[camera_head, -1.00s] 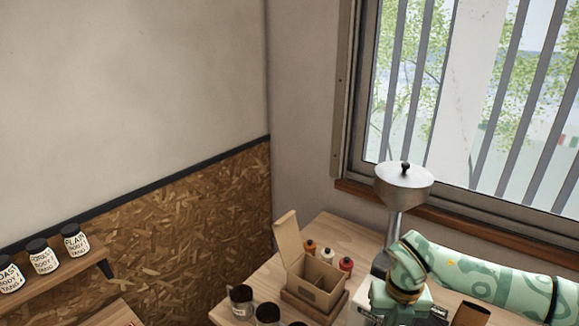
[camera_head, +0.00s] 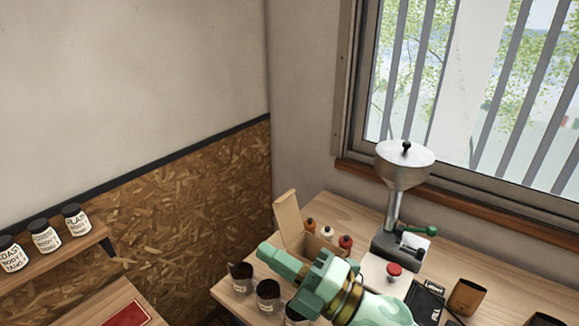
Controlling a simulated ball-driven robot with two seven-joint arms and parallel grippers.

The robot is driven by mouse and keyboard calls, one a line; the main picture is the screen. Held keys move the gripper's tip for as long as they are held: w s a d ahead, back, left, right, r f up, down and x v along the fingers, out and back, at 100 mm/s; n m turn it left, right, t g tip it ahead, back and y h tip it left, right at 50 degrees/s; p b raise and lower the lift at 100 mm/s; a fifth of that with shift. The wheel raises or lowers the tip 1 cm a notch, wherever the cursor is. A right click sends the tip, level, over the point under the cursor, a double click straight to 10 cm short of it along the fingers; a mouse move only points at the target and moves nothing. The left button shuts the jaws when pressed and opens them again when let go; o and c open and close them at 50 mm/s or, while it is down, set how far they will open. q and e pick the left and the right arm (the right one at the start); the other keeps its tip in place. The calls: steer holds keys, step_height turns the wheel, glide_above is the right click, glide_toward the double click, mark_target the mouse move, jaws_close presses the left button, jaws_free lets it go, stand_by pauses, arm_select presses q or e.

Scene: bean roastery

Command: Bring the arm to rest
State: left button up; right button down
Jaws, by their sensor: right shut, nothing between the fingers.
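My right gripper (camera_head: 266,251) is shut and empty. Its pale green arm comes in from the lower right, and the fingers point to the left above the wooden table (camera_head: 355,215). The gripper and wrist cover part of an open cardboard box (camera_head: 288,218), whose raised lid shows behind them. Whether they touch the box, I cannot tell. My left gripper is not in view.
Dark-filled cups (camera_head: 240,280) stand below the gripper. Small bottles (camera_head: 327,233) stand behind the wrist. A grinder with a metal hopper (camera_head: 404,165) stands by the window, a brown cup (camera_head: 467,297) at right. Jars (camera_head: 44,236) line a shelf at left.

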steer(key=w+d+f+m+t+h, duration=0.1)
steer(key=d+f+m+t+h, duration=0.25)
steer(key=d+m+h, duration=0.6)
steer(key=w+d+f+m+t+h, duration=0.2)
steer(key=d+m+t+h, duration=0.3)
steer(key=d+m+h, duration=0.45)
steer(key=s+d+f+m+g+h, duration=0.4)
steer(key=s+d+f+g, duration=0.7)
steer(key=s+d+f, duration=0.3)
steer(key=s+a+f+g+y+b, duration=0.15)
steer(key=f+b, duration=0.25)
steer(key=f, duration=0.9)
steer(key=s+a+f+g+b, duration=0.1)
steer(key=s+a+f+b, duration=0.15)
steer(key=f, duration=1.05)
steer(key=s+a+f+g+y+b, duration=0.15)
steer(key=f+b, duration=0.25)
steer(key=f, duration=0.8)
steer(key=s+f+m+g+y+b, duration=0.1)
steer(key=s+f+b, duration=0.8)
steer(key=s+f, duration=1.2)
step_height(320, 180, down, 4)
steer(key=shift+f+m+g+b, duration=0.15)
steer(key=shift+m+g+b, duration=0.2)
steer(key=shift+m+g, duration=0.65)
